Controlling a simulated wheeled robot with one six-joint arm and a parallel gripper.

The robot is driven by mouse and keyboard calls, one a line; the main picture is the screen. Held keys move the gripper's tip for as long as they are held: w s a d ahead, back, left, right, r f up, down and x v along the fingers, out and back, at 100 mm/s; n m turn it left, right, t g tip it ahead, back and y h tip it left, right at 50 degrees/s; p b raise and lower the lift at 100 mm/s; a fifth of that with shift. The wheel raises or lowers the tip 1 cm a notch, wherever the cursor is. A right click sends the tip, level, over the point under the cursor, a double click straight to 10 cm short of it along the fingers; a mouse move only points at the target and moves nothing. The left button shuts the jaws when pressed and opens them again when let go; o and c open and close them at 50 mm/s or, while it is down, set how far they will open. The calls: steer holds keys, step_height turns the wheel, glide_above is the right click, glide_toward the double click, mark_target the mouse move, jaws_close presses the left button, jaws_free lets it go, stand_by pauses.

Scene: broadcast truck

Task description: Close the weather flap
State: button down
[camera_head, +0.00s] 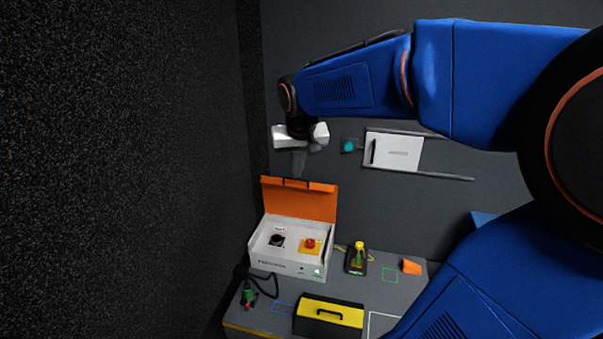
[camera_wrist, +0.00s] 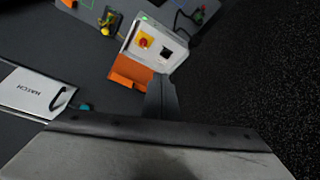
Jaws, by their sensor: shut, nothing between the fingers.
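The weather flap looks to be the orange lid (camera_head: 300,200) of a light grey control box (camera_head: 292,265). It stands open and upright along the box's back edge. The box's top panel shows a red button on a yellow plate and a black round socket or knob. In the wrist view the orange flap (camera_wrist: 130,82) lies just left of my gripper (camera_wrist: 160,98), with the box (camera_wrist: 158,45) beyond it. My gripper (camera_head: 298,164) points down, shut and empty, above and behind the flap's upper edge. It appears apart from the flap, though the exact gap is hard to judge.
The bench (camera_head: 375,288) holds a yellow toolbox (camera_head: 329,316), a green-and-yellow connector (camera_head: 358,257), an orange wedge (camera_head: 411,266) and a cabled green plug (camera_head: 249,293). A white hatch panel (camera_head: 393,152) sits on the back wall. A dark wall (camera_head: 120,170) stands close at left.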

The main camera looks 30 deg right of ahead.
steer(key=w+d+f+m+h, duration=0.1)
steer(key=w+d, duration=0.3)
steer(key=w, duration=0.4)
steer(key=w+d+f+m, duration=0.2)
steer(key=w+d, duration=0.3)
steer(key=w, duration=0.4)
steer(key=w+d+f+m, duration=0.2)
steer(key=w+d+f, duration=0.7)
steer(key=w, duration=0.4)
steer(key=shift+g+h, duration=0.4)
steer(key=x, duration=0.6)
steer(key=d+x, duration=0.1)
steer(key=x, duration=0.1)
steer(key=shift+d+f, duration=0.15)
steer(key=shift+f, duration=0.1)
steer(key=shift+s+a+f, duration=0.8)
steer(key=shift+s+f, duration=0.05)
steer(key=shift+f, duration=0.1)
steer(key=shift+s+a+f, duration=0.25)
steer(key=shift+a, duration=0.05)
steer(key=shift+a, duration=0.1)
